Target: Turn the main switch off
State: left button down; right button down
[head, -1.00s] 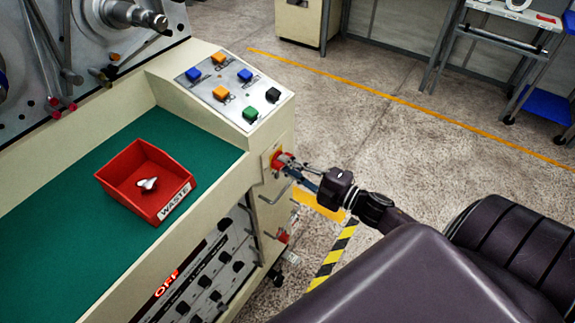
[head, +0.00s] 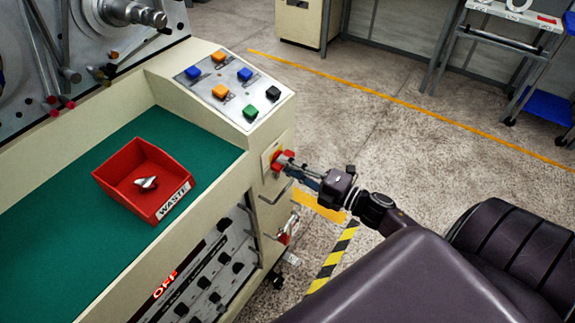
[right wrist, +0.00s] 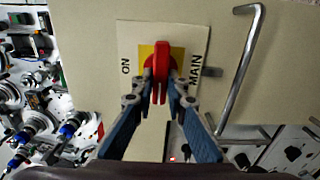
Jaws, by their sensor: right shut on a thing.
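The main switch (head: 281,160) is a red rotary knob on a yellow square, on the end face of the cream machine cabinet. In the right wrist view the red knob (right wrist: 160,63) runs up and down the picture, parallel to the lettering. Its plate reads ON on the left and MAIN on the right. My right gripper (head: 297,165) is shut on the knob; in the right wrist view its fingertips (right wrist: 161,84) lie on both sides of the knob's lower part. My left gripper is not in view.
A bent metal handle (right wrist: 240,68) sticks out right of the switch plate. A sloped panel (head: 262,105) with coloured buttons is above the switch. A red WASTE bin (head: 122,179) stands on the green mat. A red OFF sign (head: 165,284) glows below.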

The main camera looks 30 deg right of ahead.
jog(key=shift+f, duration=0.1)
jog(key=c, duration=1.9)
grip_release()
jog(key=shift+c, duration=0.2)
jog(key=shift+s, duration=0.15)
jog(key=v, duration=1.1)
jog(key=shift+s+d, duration=0.2)
jog(key=shift+s, duration=0.15)
